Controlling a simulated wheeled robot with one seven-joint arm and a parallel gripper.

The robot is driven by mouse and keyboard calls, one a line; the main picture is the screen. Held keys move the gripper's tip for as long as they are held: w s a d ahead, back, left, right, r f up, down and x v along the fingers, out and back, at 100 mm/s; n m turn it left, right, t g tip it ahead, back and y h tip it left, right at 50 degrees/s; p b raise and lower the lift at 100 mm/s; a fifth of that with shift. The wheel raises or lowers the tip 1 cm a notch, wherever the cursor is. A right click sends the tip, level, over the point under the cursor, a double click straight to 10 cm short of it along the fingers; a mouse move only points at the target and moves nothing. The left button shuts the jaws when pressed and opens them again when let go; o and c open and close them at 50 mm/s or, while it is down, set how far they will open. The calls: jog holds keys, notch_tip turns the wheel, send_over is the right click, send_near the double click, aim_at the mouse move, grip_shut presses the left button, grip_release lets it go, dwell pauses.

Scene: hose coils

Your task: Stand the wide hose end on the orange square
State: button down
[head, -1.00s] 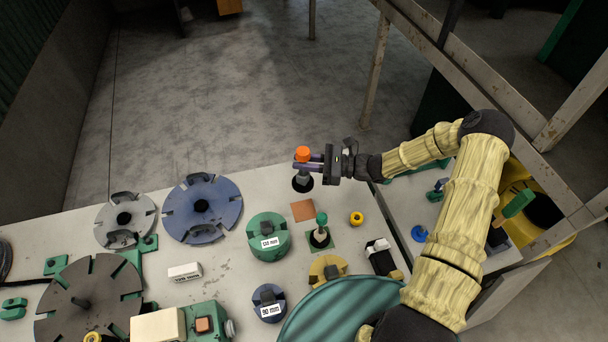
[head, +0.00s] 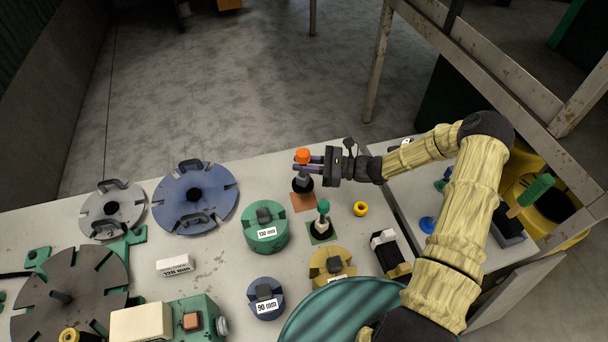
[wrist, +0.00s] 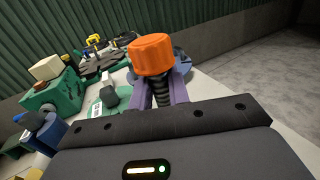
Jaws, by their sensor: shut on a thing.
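The wide hose end has an orange cap (head: 303,156), a ribbed dark neck and a round black base (head: 302,186). My gripper (head: 304,165) is shut on it below the cap and holds it about upright. In the wrist view the orange cap (wrist: 152,55) rises between the fingers, with the ribbed neck under it. The orange square (head: 304,204) lies on the bench. In the head view the black base overlaps its far edge. I cannot tell whether the base touches it. In the wrist view the square is hidden.
A green-capped piece (head: 323,207) stands on a green square (head: 320,236) just nearer and right. A green 130 mm drum (head: 265,238) is to the left. A yellow ring (head: 361,209) lies to the right. Beyond the bench's far edge is open floor.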

aim_at(309, 181)
jog(key=shift+w+f+b, duration=0.1)
jog(key=shift+f+b, duration=0.2)
jog(key=shift+f, duration=0.5)
jog(key=shift+r, duration=0.1)
jog(key=shift+d, duration=0.15)
jog(key=shift+f+b, duration=1.8)
jog(key=shift+f, duration=1.1)
jog(key=shift+f, duration=0.55)
jog(key=c, duration=1.3)
grip_release()
jog(key=shift+o, duration=0.2)
jog(key=shift+d, duration=0.15)
